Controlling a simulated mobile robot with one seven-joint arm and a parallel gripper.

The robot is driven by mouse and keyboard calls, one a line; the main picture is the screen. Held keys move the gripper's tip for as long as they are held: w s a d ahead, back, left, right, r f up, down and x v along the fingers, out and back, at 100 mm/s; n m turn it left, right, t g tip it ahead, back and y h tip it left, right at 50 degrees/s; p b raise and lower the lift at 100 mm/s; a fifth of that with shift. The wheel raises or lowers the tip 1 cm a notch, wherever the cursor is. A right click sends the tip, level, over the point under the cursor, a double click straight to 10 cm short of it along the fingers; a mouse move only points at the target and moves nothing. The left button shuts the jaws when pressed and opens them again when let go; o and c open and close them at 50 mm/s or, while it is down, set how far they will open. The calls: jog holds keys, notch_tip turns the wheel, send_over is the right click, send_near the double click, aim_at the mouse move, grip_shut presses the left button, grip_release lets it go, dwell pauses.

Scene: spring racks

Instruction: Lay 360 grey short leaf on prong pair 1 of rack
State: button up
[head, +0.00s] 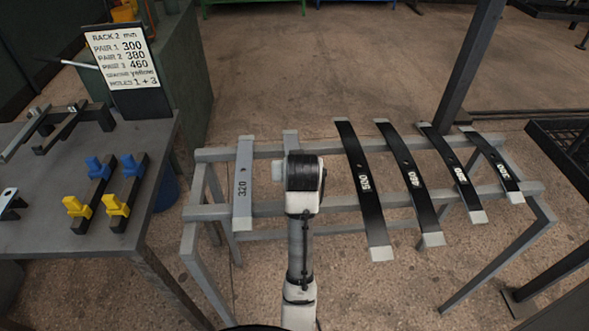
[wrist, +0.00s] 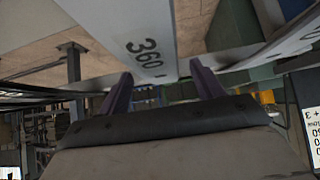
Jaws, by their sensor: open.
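The grey leaf marked 360 (wrist: 148,45) runs between the two fingers of my gripper (wrist: 163,86) in the wrist view. The fingers are open, one on each side of it; I cannot tell whether either touches it. In the head view my wrist hides most of a grey leaf on the stand, and only its far end (head: 290,139) shows. My fingers are hidden there. I cannot make out the rack's prong pair 1 for certain in either view.
A grey leaf marked 320 (head: 243,185) lies left of my arm on the grey stand (head: 215,154). Several black leaves, one marked 500 (head: 364,185), lie to the right. A bench (head: 60,245) at left holds blue and yellow blocks and a rack sign (head: 124,58).

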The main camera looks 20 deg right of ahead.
jog(key=shift+w+f, duration=0.2)
grip_shut()
jog(key=shift+r, duration=0.15)
jog(key=shift+r, duration=0.1)
dwell(0.4)
notch_tip(320, 180, up, 20)
jog(key=p, duration=1.2)
